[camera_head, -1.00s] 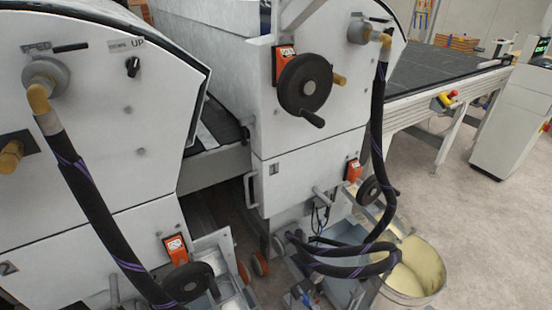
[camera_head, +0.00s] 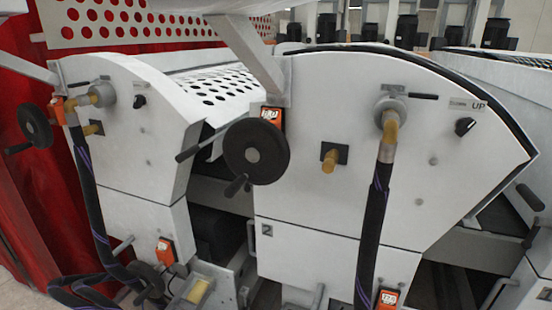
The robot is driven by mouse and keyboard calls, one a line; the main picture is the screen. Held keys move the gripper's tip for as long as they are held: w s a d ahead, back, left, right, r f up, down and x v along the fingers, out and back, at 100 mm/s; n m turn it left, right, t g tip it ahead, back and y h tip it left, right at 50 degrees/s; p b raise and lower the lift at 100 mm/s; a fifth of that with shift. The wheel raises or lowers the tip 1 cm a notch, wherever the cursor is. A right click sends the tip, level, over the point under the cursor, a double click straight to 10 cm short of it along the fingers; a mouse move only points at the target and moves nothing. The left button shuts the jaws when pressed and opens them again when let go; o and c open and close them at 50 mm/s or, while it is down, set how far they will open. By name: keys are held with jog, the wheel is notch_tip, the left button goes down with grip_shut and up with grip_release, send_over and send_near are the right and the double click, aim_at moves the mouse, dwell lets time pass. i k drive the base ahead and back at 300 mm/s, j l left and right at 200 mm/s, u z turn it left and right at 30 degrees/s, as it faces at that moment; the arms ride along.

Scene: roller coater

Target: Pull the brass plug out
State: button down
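A brass plug (camera_head: 329,161) sticks out of a small dark square plate on the white front panel of the roller unit marked 2, right of the large black handwheel. It is seated in the plate. A second, similar brass plug (camera_head: 93,129) shows on the white unit at the left, partly beside a hose. A brass elbow (camera_head: 390,125) with a black hose is to the right of the nearer plug. My gripper is not in view, and nothing is seen touching either plug.
The black handwheel (camera_head: 256,151) with its handle juts out left of the nearer plug. The thick black hose (camera_head: 372,230) hangs down to the plug's right. A black knob (camera_head: 465,127) is farther right. Red panels (camera_head: 40,190) stand at the far left.

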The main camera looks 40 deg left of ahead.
aim_at(329, 164)
jog(key=u, duration=0.9)
